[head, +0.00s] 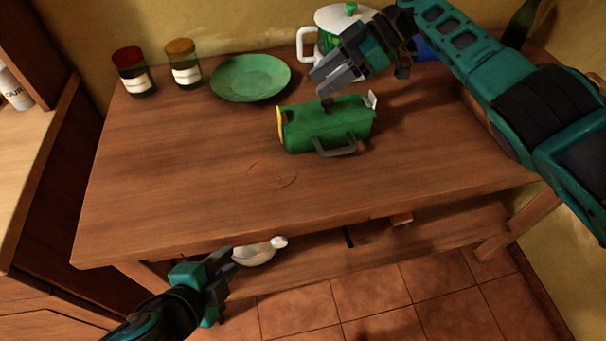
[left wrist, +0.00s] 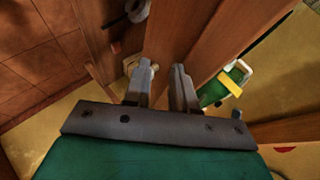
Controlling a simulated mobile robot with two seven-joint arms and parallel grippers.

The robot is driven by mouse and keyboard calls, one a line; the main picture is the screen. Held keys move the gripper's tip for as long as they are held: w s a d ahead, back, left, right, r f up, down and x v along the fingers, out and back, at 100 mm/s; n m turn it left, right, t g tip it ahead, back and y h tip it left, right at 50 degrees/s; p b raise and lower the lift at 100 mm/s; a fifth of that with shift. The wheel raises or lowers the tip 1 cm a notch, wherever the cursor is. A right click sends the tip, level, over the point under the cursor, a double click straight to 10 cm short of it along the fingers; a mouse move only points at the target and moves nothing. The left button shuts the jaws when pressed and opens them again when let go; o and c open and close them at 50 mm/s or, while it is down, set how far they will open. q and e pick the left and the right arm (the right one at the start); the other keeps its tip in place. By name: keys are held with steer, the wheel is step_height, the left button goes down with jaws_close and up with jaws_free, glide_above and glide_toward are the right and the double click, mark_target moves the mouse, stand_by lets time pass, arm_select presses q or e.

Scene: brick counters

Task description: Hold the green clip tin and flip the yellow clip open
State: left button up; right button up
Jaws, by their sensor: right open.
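The green tin (head: 328,124) lies on the wooden counter in the head view, with a grey handle on its near side. The yellow clip (head: 280,128) is at its left end; I cannot tell clearly whether it is shut. A white clip (head: 371,100) stands out at its right end. My right gripper (head: 319,84) is open and empty, above and behind the tin, apart from it. My left gripper (head: 232,262) is low, in front of the counter's front edge and far from the tin. Its two fingers (left wrist: 160,88) stand apart with nothing between them.
A green plate (head: 251,77) and two jars, one red-lidded (head: 134,72) and one orange-lidded (head: 183,64), stand at the back left. A white lidded pot (head: 340,22) is behind my right gripper. A white bowl (head: 256,252) is on the lower shelf. The counter's front (head: 230,190) is clear.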

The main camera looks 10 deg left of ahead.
arm_select(q)
step_height(320, 180, up, 10)
steer(key=s+a+m+t+h, duration=0.1)
steer(key=s+m+t, duration=0.15)
steer(key=m, duration=0.55)
steer(key=n+g+h, duration=0.1)
steer(key=n+h, duration=0.2)
steer(key=n, duration=0.2)
glide_toward(339, 153)
steer(key=v, duration=0.3)
steer(key=shift+s+a+r, duration=0.15)
steer(key=shift+s+a, duration=0.05)
steer(key=shift+w+d, duration=0.2)
steer(key=shift+w, duration=0.05)
steer(key=x, duration=1.2)
jaws_close()
